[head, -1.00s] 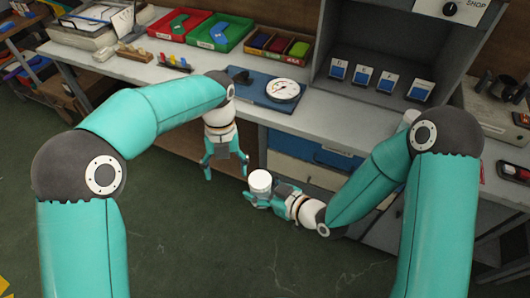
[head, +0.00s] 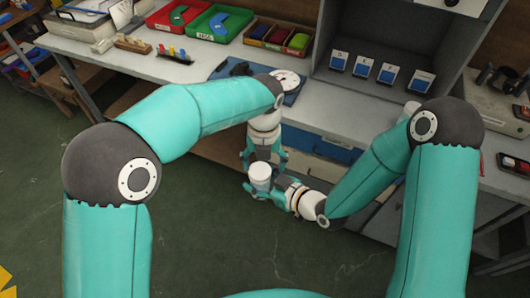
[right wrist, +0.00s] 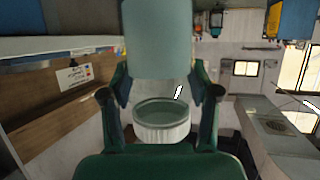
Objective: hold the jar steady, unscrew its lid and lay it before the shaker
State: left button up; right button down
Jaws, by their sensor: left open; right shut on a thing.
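The jar with its white lid (head: 260,171) is upright at the end of my right gripper (head: 272,190), shut on it in front of the bench. In the right wrist view a pale ribbed round part (right wrist: 161,122) shows between the fingers; I cannot tell whether it is lid or jar. My left gripper (head: 263,157) is open, pointing down, its fingers spread just behind the lid in the head view. I cannot tell whether they touch it. No thing is clearly recognisable as the shaker.
A white cylinder (head: 411,108) is partly behind my right arm. Green floor (head: 210,230) is clear.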

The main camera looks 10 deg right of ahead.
pick_arm(q)
jog(key=shift+f, duration=0.6)
jog(key=shift+s+d+f, duration=0.1)
jog(key=shift+s+f, duration=0.05)
grip_shut()
